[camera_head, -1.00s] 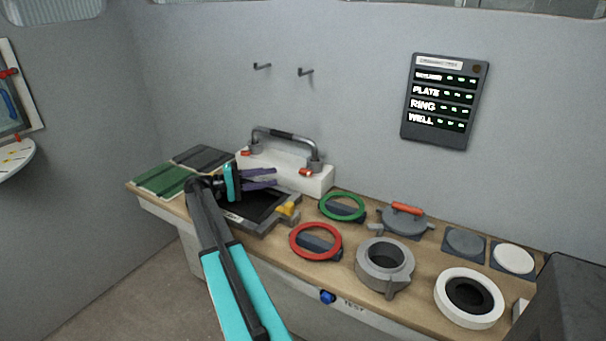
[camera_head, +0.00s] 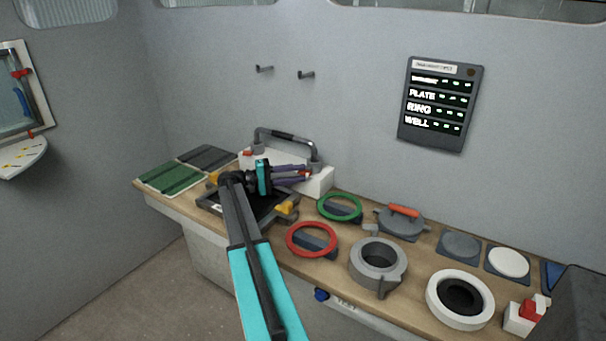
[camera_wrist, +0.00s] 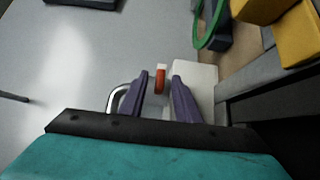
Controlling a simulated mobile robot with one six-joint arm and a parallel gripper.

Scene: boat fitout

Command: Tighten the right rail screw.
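The grab rail (camera_head: 285,135) stands on a white block (camera_head: 322,183) at the back of the bench. A red screw (camera_head: 247,153) shows at its left foot. The right rail screw (camera_wrist: 160,82), red with a pale end, shows in the wrist view between and ahead of my fingertips. My gripper (camera_head: 307,174) has its purple fingers pointing right, in front of the block near the rail's right foot. In the wrist view my gripper (camera_wrist: 162,76) is open, with a gap either side of the screw. I cannot tell whether the screw is fully between the fingers.
A dark tray (camera_head: 207,203) with yellow corner pieces lies below my gripper. Green (camera_head: 340,207) and red (camera_head: 312,239) rings, a grey collar (camera_head: 378,262) and a white ring (camera_head: 440,300) stand to the right. A status board (camera_head: 438,104) hangs on the wall.

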